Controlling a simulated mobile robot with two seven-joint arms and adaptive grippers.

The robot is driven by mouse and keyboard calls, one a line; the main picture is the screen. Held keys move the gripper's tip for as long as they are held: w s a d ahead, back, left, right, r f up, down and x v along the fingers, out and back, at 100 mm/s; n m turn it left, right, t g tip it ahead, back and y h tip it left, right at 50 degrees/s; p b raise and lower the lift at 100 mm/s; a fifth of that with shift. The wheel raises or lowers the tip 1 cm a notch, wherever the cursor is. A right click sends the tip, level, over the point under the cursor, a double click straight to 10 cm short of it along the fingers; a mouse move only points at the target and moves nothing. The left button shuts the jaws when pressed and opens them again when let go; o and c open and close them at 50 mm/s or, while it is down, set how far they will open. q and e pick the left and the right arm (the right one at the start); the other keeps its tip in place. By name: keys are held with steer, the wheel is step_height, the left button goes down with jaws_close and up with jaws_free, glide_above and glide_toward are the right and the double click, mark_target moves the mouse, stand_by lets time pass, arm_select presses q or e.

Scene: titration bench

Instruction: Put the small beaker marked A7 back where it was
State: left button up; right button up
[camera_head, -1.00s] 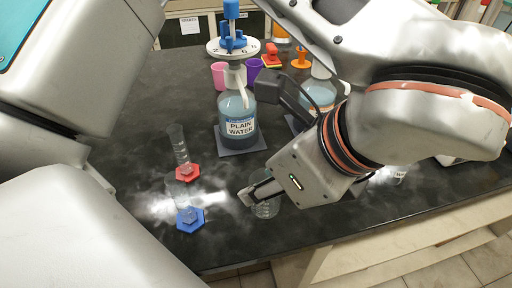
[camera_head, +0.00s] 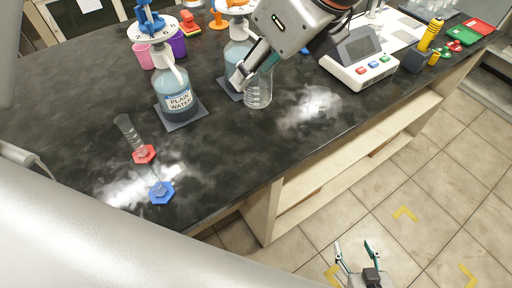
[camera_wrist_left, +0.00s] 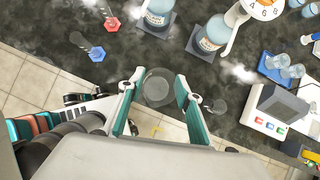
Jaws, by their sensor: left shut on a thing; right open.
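A clear glass beaker (camera_head: 258,93) is in my left gripper (camera_head: 247,77), whose arm shows at the top of the head view. The fingers are shut on its sides, and no marking on it is readable. In the left wrist view, the beaker (camera_wrist_left: 158,88) shows as a round glass shape between the teal fingers. It appears over the bench's front part, before the second bottle (camera_head: 238,58); I cannot tell its exact height. My right gripper (camera_head: 353,246) is open and empty over the floor, low in the head view.
The PLAIN WATER bottle (camera_head: 178,97) stands left of the beaker. A cylinder with a red base (camera_head: 144,155) and a blue-based piece (camera_head: 161,192) stand near the front edge. A scale (camera_head: 362,68) is at the right. Other beakers (camera_wrist_left: 291,70) stand on a blue mat.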

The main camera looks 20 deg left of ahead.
arm_select(q)
steer(key=shift+w+a+r, duration=0.1)
steer(key=shift+w+r, duration=0.4)
steer(key=shift+r, duration=0.1)
steer(key=shift+w+f+m, duration=0.15)
steer(key=shift+w+m, duration=0.05)
steer(key=shift+m, duration=0.1)
steer(key=shift+w+f, duration=0.1)
steer(key=shift+f, duration=9.75)
